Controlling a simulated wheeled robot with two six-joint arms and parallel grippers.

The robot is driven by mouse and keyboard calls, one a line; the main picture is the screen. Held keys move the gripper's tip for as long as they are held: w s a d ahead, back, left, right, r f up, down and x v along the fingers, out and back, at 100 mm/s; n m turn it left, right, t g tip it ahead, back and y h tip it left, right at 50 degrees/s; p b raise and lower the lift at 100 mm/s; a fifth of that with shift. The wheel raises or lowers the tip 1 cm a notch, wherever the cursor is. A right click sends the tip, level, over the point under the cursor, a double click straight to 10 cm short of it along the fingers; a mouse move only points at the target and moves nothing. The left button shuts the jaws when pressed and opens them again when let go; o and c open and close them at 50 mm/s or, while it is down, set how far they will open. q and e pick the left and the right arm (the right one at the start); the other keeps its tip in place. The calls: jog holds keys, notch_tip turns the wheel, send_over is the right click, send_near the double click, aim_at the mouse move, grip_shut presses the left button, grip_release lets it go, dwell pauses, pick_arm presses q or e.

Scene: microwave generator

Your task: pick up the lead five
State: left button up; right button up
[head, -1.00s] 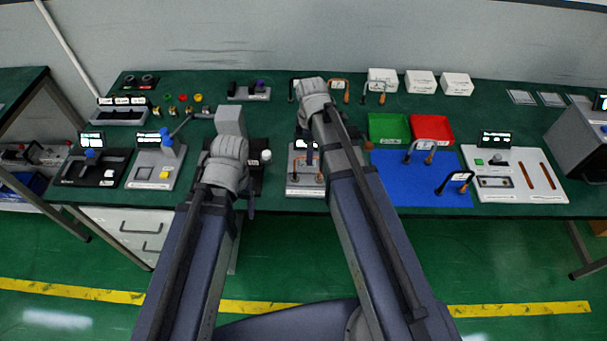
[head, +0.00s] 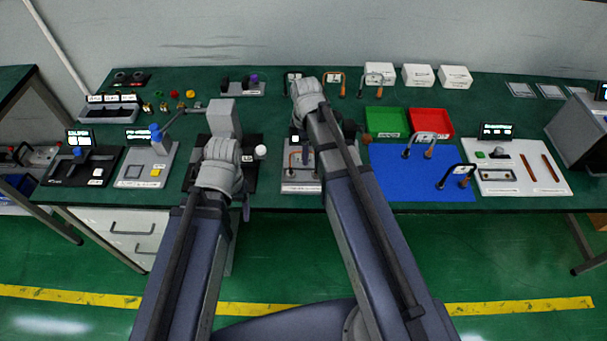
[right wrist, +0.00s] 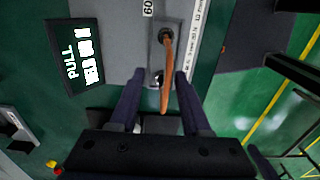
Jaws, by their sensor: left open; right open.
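In the right wrist view, an orange-brown lead (right wrist: 168,75) stands in a grey pull fixture (right wrist: 140,40) with a lit display reading PULL. My right gripper (right wrist: 157,82) is open, with one finger on each side of the lead; I cannot tell whether either touches it. No number marking this lead as five is readable. My left gripper (head: 246,209) is mostly hidden under its wrist, near the bench's front edge, with nothing seen in it.
Other handle-shaped leads lie on the blue mat (head: 400,185) and stand at the back (head: 334,82). Green (head: 386,122) and red (head: 430,122) trays sit right of my right arm. A tester with a white ball knob (head: 261,151) stands beside the fixture.

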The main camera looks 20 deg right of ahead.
jog(key=shift+s+a+f+b, duration=0.15)
jog(key=shift+a+f+b, duration=0.05)
jog(key=shift+f+b, duration=1.15)
jog(key=shift+s+a+f+b, duration=0.1)
jog(key=shift+a+f+b, duration=0.05)
jog(key=shift+f+b, duration=1.15)
jog(key=shift+r, duration=0.1)
jog(key=shift+c, duration=0.2)
grip_shut()
